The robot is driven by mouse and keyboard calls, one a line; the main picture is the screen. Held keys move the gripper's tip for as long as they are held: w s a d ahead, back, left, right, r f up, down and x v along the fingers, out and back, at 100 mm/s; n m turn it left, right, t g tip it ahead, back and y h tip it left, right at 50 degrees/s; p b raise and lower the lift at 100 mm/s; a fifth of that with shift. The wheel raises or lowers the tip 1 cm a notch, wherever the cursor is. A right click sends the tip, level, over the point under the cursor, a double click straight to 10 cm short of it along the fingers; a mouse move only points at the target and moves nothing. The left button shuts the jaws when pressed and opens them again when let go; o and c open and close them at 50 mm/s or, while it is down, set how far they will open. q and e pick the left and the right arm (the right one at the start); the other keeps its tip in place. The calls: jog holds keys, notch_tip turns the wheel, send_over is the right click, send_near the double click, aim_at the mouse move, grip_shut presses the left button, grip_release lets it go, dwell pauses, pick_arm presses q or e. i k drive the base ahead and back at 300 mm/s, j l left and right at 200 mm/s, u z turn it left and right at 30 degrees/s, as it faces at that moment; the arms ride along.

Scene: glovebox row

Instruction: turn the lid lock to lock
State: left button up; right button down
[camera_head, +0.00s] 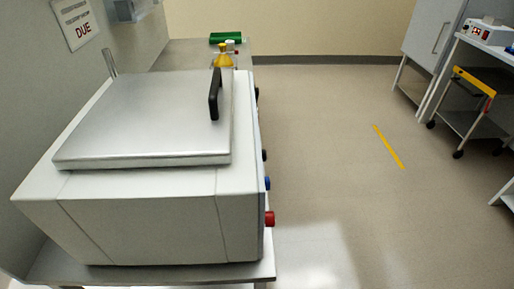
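A light grey box-shaped machine (150,228) stands on a metal bench at the left. Its flat silver lid (150,115) lies shut on top. A black upright handle (214,94) is at the lid's right edge. On the machine's right side face, seen edge-on, are a red knob (270,219), a blue knob (267,183) and a dark knob (264,155). I cannot tell which part is the lid lock or how it is turned. Neither of my grippers is in view.
The metal bench (190,274) has its front edge below the machine. A yellow-topped bottle (223,60) and a green item (226,38) stand behind it. A cart (470,103) and white cabinet (431,35) stand far right.

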aim_at(269, 217)
jog(key=i+l+u, duration=0.1)
jog(key=l+u, duration=0.3)
jog(key=l, duration=0.4)
jog(key=k+l, duration=0.15)
jog(key=k, duration=0.45)
